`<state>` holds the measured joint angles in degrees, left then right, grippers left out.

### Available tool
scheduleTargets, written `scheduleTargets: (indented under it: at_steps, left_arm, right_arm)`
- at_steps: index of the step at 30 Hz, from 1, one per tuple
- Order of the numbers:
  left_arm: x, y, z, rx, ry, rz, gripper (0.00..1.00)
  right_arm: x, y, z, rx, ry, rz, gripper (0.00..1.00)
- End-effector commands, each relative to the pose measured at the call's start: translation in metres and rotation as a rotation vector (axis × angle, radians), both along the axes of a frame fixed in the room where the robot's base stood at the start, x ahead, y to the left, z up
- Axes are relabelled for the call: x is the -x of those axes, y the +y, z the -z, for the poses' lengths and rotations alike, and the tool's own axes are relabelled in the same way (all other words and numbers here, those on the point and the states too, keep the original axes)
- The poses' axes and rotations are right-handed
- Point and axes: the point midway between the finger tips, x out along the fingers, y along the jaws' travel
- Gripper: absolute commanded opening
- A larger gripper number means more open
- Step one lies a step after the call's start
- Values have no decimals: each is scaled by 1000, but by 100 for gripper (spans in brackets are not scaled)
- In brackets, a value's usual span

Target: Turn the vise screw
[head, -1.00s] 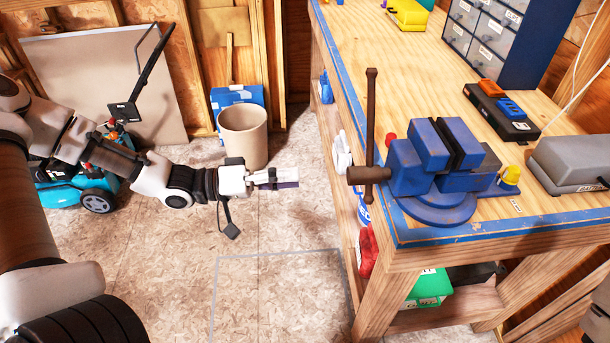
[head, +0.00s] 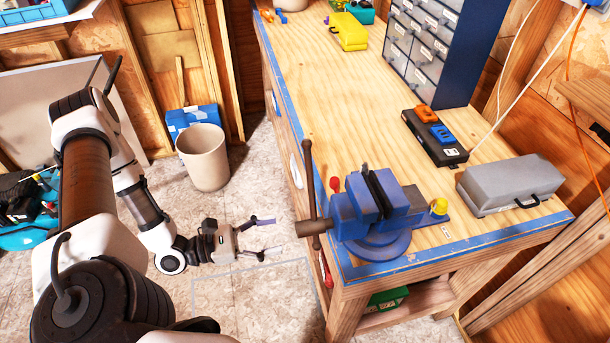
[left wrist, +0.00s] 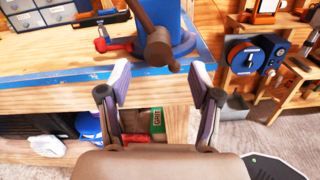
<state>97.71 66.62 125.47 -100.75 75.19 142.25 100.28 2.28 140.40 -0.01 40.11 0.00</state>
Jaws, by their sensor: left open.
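The blue vise (head: 368,215) is mounted on the near left corner of the workbench. Its brown screw (head: 311,228) sticks out to the left, with a long handle bar (head: 309,180) standing about upright through it. My left gripper (head: 277,236) is open and empty, to the left of the screw and apart from it. In the left wrist view, the screw's round end (left wrist: 160,50) and part of the bar show beyond and above the gap between my open fingers (left wrist: 160,82), with the vise (left wrist: 182,30) behind. My right gripper is not in view.
The wooden workbench (head: 340,90) has a blue-edged top. A grey case (head: 510,185), a black tray (head: 435,138) and a drawer cabinet (head: 432,45) stand on it. A beige bin (head: 203,157) is on the floor.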

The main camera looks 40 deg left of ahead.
Motion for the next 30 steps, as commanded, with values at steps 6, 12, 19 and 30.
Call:
scheduleTargets:
  at_steps: [6,12,19,30]
  left_arm:
    - [-30,-27,4,-3,-2,10,64]
    - [-49,-43,2,-4,-2,5,64]
    - [-52,-45,1,-2,-3,1,64]
    - [-52,-44,1,-3,-4,1,5]
  right_arm:
    - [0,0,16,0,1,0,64]
    - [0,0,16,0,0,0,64]
    - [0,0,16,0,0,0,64]
    - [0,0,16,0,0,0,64]
